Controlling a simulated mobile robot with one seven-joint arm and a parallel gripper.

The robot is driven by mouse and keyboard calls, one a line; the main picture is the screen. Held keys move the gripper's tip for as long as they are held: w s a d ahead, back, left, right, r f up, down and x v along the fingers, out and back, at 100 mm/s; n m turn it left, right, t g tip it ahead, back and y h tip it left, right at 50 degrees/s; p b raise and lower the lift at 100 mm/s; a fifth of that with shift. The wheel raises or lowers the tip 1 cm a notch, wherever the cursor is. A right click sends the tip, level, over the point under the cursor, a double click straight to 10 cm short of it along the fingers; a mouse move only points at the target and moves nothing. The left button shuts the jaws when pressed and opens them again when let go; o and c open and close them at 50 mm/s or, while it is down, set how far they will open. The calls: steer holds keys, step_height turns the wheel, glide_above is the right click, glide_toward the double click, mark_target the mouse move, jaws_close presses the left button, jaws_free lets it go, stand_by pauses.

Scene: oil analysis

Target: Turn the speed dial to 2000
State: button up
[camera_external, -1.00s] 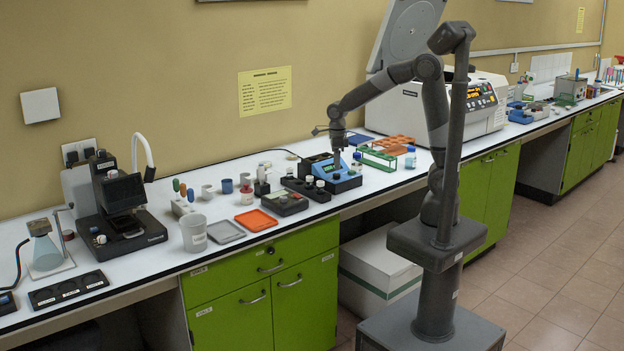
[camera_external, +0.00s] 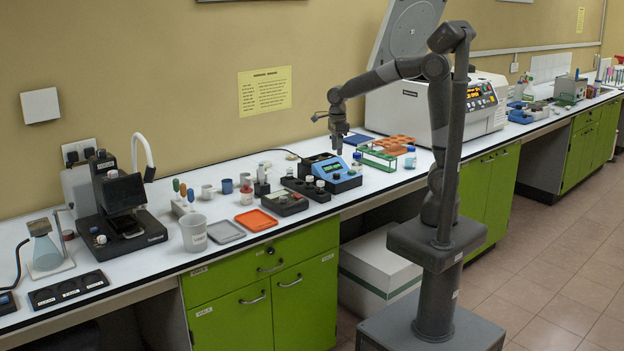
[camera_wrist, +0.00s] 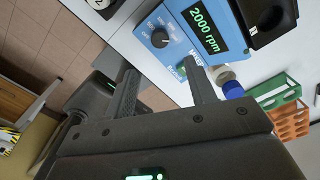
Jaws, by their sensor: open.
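The blue device (camera_external: 342,182) stands on the white bench in the external view. In the wrist view its display (camera_wrist: 208,29) reads "2000 rpm". Its dark speed dial (camera_wrist: 160,38) has a white mark and sits on the blue face (camera_wrist: 180,54) with a printed scale around it. My gripper (camera_external: 338,150) hangs above the device, clear of it. In the wrist view my gripper (camera_wrist: 160,82) is open, its two fingers apart with nothing held. The dial lies beyond the fingertips and is not touched.
A green rack (camera_external: 377,159) and an orange rack (camera_external: 394,143) stand right of the device. A large white machine (camera_external: 405,110) with a raised lid stands behind. An orange tray (camera_external: 256,220) lies further left.

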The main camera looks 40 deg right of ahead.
mark_target(337, 174)
step_height(337, 174, down, 11)
steer(key=n, duration=2.5)
steer(key=shift+c, duration=0.5)
steer(key=c, duration=0.9)
steer(key=shift+n, duration=0.6)
steer(key=o, duration=1)
